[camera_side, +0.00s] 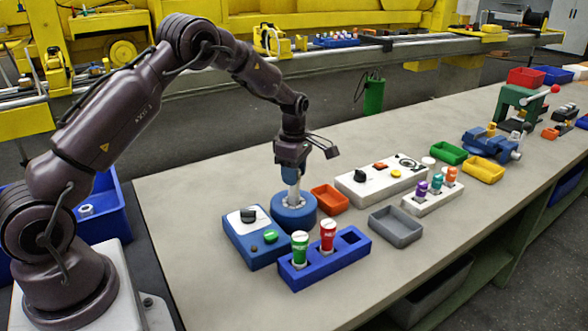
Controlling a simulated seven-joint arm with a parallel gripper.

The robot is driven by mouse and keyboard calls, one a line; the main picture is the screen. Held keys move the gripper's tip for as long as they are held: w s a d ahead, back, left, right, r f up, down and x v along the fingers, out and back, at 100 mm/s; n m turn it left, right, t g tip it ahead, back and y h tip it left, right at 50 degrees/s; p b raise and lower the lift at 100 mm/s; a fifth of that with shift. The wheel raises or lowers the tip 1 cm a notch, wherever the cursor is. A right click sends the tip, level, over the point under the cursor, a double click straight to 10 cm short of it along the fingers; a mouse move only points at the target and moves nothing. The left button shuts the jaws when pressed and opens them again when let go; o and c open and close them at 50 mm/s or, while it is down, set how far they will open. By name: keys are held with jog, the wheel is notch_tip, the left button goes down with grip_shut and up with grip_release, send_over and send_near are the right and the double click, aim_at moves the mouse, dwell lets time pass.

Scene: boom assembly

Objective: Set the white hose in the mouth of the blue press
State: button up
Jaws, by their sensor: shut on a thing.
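The blue press has a round blue drum (281,220) with a grey mouth in its top. A blue control box with a white plate, a black knob and a green button stands at its front left. My gripper (291,173) is right above the drum, pointing down, and is shut on the white hose (294,194). The hose stands about upright below the fingers, and its lower end meets the mouth. I cannot tell how deep it sits; its upper part is hidden by the gripper.
A blue rack (325,268) in front holds a green-capped and a red-capped piece; its right slot is empty. An orange bin (329,199) and a white control panel (380,182) stand close right of the drum. A grey tray (396,227) lies farther right.

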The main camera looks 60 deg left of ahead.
jog(key=shift+f, duration=0.75)
jog(key=shift+f, duration=0.25)
jog(key=shift+f, duration=0.5)
jog(key=shift+f, duration=0.1)
jog(key=o, duration=1)
jog(key=shift+r, duration=3.5)
